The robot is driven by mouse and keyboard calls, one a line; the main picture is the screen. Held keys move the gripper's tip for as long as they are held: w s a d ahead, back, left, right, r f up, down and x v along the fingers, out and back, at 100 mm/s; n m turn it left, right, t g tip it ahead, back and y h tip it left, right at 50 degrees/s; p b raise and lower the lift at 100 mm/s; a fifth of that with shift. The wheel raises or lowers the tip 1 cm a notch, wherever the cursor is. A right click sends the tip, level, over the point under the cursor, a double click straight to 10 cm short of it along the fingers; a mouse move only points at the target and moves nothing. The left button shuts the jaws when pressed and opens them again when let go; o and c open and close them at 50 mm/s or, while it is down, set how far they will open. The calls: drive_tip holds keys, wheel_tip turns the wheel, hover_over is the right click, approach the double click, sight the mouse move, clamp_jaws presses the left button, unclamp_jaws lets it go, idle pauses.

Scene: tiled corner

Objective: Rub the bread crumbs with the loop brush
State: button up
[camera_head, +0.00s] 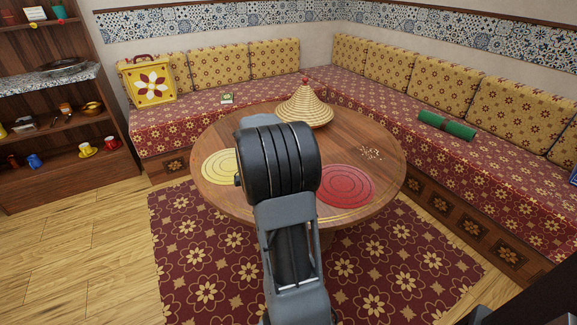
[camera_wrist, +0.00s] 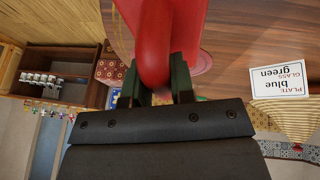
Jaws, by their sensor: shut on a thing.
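The bread crumbs (camera_head: 371,153) are a small pale scatter on the right part of the round wooden table (camera_head: 240,119). My gripper (camera_wrist: 155,80) is shut on a red rounded loop (camera_wrist: 155,45), which looks like the handle of the loop brush. The loop stands between the two dark fingers in the wrist view. More red shows beside it, and I cannot tell whether it is brush or mat. The bristles are not visible. In the head view my arm hides the gripper and the brush, over the table's near middle.
On the table are a woven cone lid (camera_head: 305,106), a yellow round mat (camera_head: 219,167) and a red round mat (camera_head: 345,185). A white printed card (camera_wrist: 277,82) shows in the wrist view. Cushioned benches line the walls. A green roll (camera_head: 447,125) lies on the right bench. Shelves stand left.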

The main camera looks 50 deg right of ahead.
drive_tip(key=shift+r+p, duration=0.65)
drive_tip(key=shift+r, duration=0.65)
